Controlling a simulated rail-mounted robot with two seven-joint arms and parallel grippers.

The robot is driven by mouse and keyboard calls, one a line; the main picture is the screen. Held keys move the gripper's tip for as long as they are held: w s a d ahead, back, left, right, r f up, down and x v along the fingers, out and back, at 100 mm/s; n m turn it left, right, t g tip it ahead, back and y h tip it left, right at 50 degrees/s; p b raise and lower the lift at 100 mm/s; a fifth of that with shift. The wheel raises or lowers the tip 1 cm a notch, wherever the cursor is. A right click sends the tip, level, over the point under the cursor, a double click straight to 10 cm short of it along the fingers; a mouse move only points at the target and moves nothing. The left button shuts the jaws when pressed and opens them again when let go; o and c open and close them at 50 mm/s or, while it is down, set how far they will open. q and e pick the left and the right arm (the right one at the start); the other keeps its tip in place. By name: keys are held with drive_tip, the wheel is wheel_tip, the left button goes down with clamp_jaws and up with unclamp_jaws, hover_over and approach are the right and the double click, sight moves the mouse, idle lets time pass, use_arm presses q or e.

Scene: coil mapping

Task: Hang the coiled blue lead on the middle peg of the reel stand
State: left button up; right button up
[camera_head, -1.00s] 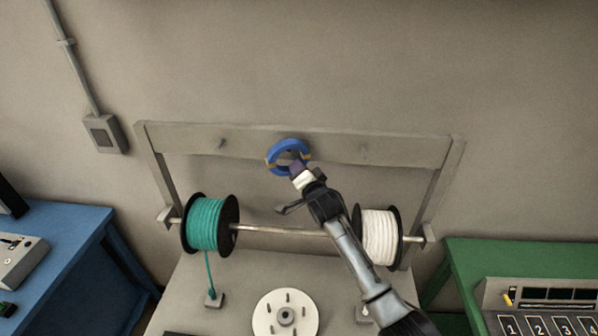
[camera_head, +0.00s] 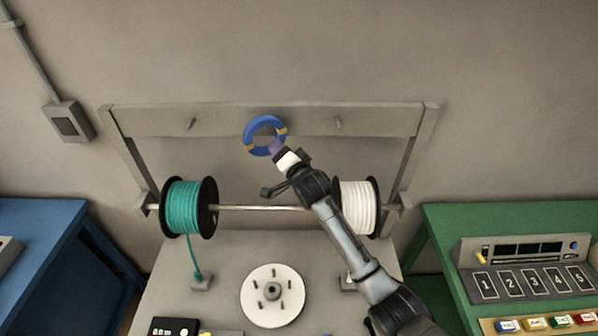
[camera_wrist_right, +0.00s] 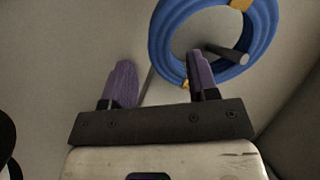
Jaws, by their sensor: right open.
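The coiled blue lead (camera_head: 248,138), a ring with yellow ties, is at the middle of the reel stand's top board (camera_head: 380,121). In the right wrist view the lead (camera_wrist_right: 163,45) has a grey peg (camera_wrist_right: 226,52) passing through its opening, with the peg's tip in front of the band. My right gripper (camera_head: 278,150) is at the ring's lower right. In its wrist view the purple fingers (camera_wrist_right: 162,80) are spread apart; one overlaps the ring's lower edge, and I cannot tell whether it touches. The middle peg is hard to see in the head view. My left gripper is out of view.
Bare pegs stick out at the left (camera_head: 192,124) and right (camera_head: 338,123). Below, a rod carries a teal reel (camera_head: 186,207) and a white reel (camera_head: 357,208). A blue table (camera_head: 40,225) stands left, a green one (camera_head: 440,225) right.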

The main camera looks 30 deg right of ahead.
drive_tip(key=s+f+n+g+h, duration=0.15)
drive_tip(key=s+n+g, duration=0.45)
drive_tip(key=s+n, duration=1.05)
drive_tip(key=s+a+f+m+g+p, duration=0.1)
drive_tip(key=s+f+g+p, duration=0.1)
drive_tip(key=s, duration=1)
drive_tip(key=s+f+m+g+p, duration=0.2)
drive_tip(key=s+f+p, duration=0.3)
drive_tip(key=s, duration=0.8)
drive_tip(key=s+a+f+m+g+p, duration=0.1)
drive_tip(key=s+f+g+p, duration=0.2)
drive_tip(key=s, duration=0.9)
wheel_tip(320, 180, down, 3)
drive_tip(key=shift+s+a+r+g+y, duration=0.1)
drive_tip(key=shift+s+a+g+y, duration=0.2)
drive_tip(key=shift+g, duration=0.4)
drive_tip(key=shift+w, duration=0.1)
